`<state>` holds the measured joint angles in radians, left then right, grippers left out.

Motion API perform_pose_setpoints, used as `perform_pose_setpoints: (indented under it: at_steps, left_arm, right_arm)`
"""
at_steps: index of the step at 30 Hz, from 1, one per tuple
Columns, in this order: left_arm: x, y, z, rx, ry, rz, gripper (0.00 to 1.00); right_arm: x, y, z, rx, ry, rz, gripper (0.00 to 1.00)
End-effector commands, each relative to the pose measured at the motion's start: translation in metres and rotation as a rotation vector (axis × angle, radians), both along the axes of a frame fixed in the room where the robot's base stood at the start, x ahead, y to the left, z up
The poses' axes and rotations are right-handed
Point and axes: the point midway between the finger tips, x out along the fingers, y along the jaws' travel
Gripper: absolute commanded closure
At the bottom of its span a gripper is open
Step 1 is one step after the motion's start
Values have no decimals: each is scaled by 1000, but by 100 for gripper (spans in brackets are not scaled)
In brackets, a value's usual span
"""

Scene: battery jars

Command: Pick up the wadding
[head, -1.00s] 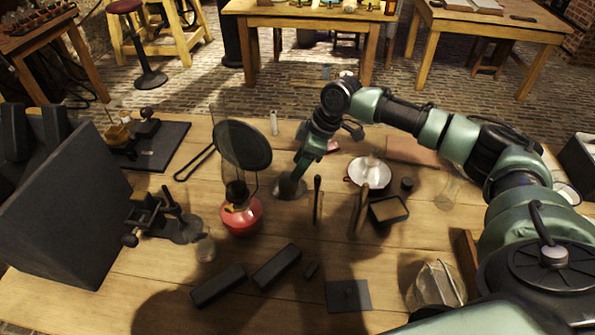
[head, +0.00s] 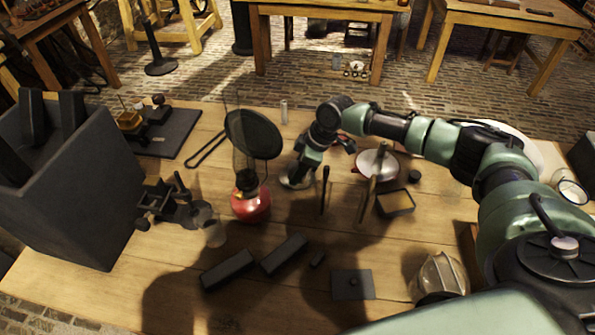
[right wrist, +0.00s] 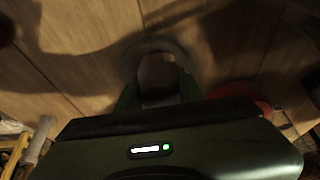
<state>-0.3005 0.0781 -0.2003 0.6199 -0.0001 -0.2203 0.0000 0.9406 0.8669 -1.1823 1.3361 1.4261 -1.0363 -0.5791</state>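My right gripper (right wrist: 159,85) points down at the bench in the right wrist view, its two fingers spread apart. A round, pale grey ring or dish rim (right wrist: 155,45) shows just past the fingertips, with a dim pale patch between them. I cannot tell whether that patch is the wadding or whether the fingers touch it. In the head view the right gripper (head: 299,178) is low over a small grey round dish (head: 293,184), which it partly hides. No wadding can be made out clearly there. My left gripper is not in view.
A red-based lamp (head: 251,205) stands close left of the gripper, with a dark round paddle (head: 253,134) behind it. An upright dark rod (head: 324,190), a white bowl (head: 377,163) and a black tray (head: 395,203) are to the right. Dark blocks (head: 285,254) lie in front.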

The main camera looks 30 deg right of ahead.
Motion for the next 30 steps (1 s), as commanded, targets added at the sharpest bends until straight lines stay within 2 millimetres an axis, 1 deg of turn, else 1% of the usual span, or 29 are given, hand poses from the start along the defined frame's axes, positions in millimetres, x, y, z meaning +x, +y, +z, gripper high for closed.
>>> perform_pose_setpoints:
  at_steps: [1, 2, 11, 14, 17, 20, 23, 27, 30]
  left_arm:
    - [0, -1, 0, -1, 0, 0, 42]
    - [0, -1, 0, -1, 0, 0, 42]
    - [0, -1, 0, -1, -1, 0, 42]
    - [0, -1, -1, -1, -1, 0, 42]
    - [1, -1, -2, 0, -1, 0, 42]
    - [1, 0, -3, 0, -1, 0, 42]
    - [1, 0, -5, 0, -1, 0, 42]
    - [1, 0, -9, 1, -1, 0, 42]
    - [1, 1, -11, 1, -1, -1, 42]
  right_arm:
    - [0, 0, 0, 0, 0, 0, 95]
    - [0, 0, 0, 0, 0, 0, 100]
    - [0, 0, 2, 0, 0, 0, 100]
    - [1, 0, 9, 1, -2, 0, 100]
    - [1, 0, 20, 0, -3, -1, 100]
    - [1, 0, 38, 1, -5, 1, 100]
    - [1, -1, 63, 0, -6, 1, 100]
    - [2, 0, 106, 2, -7, 1, 100]
    - [2, 0, 134, 1, -6, 0, 100]
